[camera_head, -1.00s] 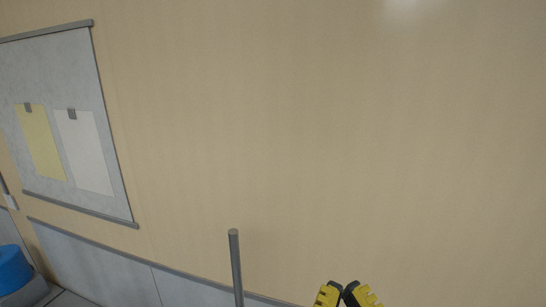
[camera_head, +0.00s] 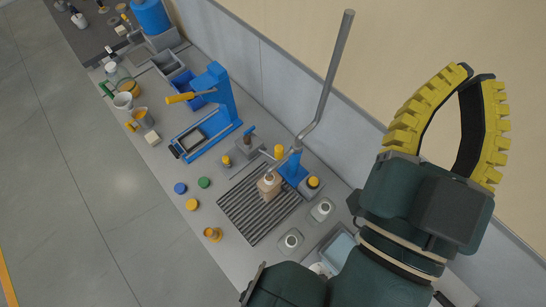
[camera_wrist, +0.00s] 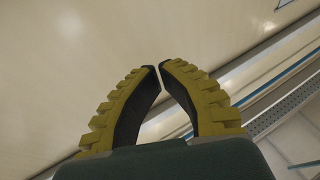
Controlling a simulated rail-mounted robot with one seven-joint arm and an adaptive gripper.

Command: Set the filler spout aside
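My gripper (camera_head: 472,75) has two yellow ribbed fingers with black inner faces, raised at the right in the head view. Its tips nearly meet and nothing is between them; it also shows in the wrist view (camera_wrist: 159,66). It is high and well apart from the bench items. No part is clearly recognisable as the filler spout. A blue stand (camera_head: 293,168) with a long bent grey rod (camera_head: 325,95) rises by the slatted grey mat (camera_head: 235,205). A pale wooden-looking piece (camera_head: 269,187) sits on the mat under the rod's lower end. A small brass-coloured cup or funnel (camera_head: 212,234) stands left of the mat.
A blue press (camera_head: 222,95) with a yellow handle stands farther along the grey bench. Blue, green and yellow discs (camera_head: 192,204), cups (camera_head: 123,101) and small canisters (camera_head: 291,241) stand around. The tan wall (camera_head: 400,40) backs the bench.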

